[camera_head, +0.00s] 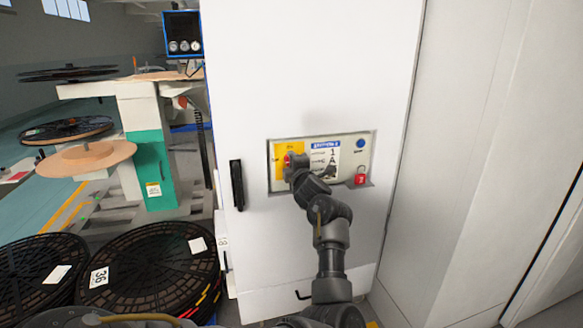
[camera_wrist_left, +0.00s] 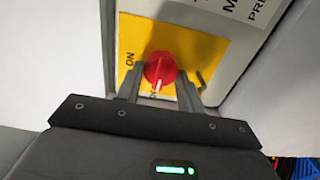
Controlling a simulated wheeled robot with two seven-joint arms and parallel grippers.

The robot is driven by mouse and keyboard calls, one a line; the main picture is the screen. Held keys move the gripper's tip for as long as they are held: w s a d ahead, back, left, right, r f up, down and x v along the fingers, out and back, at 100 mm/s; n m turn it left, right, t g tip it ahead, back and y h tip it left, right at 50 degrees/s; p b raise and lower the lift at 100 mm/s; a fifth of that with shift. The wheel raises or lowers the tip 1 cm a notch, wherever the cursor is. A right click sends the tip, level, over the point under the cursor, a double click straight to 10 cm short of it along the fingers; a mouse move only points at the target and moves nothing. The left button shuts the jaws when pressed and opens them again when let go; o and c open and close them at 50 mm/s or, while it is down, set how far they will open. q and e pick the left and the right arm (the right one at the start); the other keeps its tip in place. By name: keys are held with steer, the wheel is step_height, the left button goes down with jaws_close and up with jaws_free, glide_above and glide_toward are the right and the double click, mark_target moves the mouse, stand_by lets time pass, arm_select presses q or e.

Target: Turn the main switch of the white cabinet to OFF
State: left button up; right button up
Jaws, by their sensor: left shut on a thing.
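The white cabinet (camera_head: 310,60) stands in front of me with a recessed control panel (camera_head: 350,160). The main switch is a red rotary knob (camera_wrist_left: 160,70) on a yellow plate (camera_wrist_left: 205,45). ON is printed to the knob's upper left in the left wrist view, and a white mark on the knob points down toward my gripper. My left gripper (camera_wrist_left: 160,92) is shut on the knob, one finger on each side. In the head view my left gripper (camera_head: 295,165) hides most of the knob and part of the plate. My right gripper is not in view.
A black door handle (camera_head: 237,185) sticks out left of the panel. Black reels (camera_head: 150,270) lie at the lower left. A grey wall (camera_head: 460,130) stands close on the right.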

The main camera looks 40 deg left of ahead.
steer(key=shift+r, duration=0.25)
arm_select(q)
steer(key=o, duration=1)
steer(key=shift+f, duration=0.15)
steer(key=shift+s+d, duration=0.1)
